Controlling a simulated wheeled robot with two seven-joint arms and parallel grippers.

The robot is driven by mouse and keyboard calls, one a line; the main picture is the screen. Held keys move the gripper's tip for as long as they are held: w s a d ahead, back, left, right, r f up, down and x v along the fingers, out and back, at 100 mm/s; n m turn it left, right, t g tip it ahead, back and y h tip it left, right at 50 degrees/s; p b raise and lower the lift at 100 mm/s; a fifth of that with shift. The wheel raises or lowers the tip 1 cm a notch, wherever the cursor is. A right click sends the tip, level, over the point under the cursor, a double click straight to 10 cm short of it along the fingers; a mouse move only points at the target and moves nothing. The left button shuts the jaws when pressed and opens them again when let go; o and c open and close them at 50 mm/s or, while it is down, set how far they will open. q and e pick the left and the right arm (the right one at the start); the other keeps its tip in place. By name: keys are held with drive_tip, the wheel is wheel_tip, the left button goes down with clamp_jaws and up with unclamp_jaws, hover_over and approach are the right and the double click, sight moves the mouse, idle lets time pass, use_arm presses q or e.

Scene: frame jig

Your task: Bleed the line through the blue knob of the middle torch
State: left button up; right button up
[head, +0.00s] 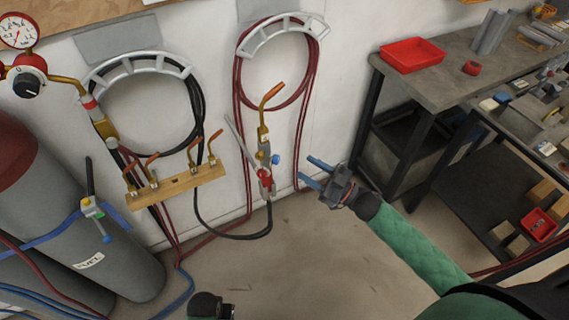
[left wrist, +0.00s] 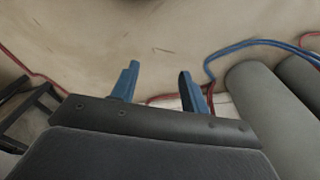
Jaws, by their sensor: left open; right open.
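One torch (head: 264,145) with a copper tip hangs upright at the wall, below the right hose hanger. Its blue knob (head: 275,159) is on its right side, and a red knob (head: 266,183) is lower down. My right gripper (head: 314,172) is open and empty, with its blue fingers pointing left toward the torch. It is right of the blue knob and appears apart from it. My left gripper is open and empty in the left wrist view (left wrist: 160,88), over bare floor; in the head view only a dark part of that arm shows at the bottom edge.
A wooden rack (head: 176,187) with several copper tips is left of the torch. Gas cylinders (head: 125,245) stand at left, with a regulator (head: 28,82) above. Hoses hang on wall hangers (head: 140,60) and trail on the floor. A workbench (head: 455,65) with a red tray (head: 412,54) is at right.

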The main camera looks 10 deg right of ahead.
sight(275, 159)
use_arm(q)
wheel_tip(275, 159, down, 11)
drive_tip(key=s+a+p, duration=0.1)
drive_tip(key=s+p, duration=0.1)
drive_tip(key=p, duration=0.1)
drive_tip(key=shift+a, duration=0.35)
use_arm(e)
drive_tip(key=a+r+g+y, duration=0.2)
drive_tip(key=a+r+y, duration=0.1)
drive_tip(key=a, duration=0.4)
drive_tip(key=shift+w+a+r+g, duration=0.15)
drive_tip(key=shift+a+r+g, duration=0.15)
drive_tip(key=shift+r, duration=0.5)
use_arm(q)
drive_tip(key=shift+r, duration=0.1)
use_arm(e)
drive_tip(key=shift+n, duration=0.3)
drive_tip(key=c, duration=1)
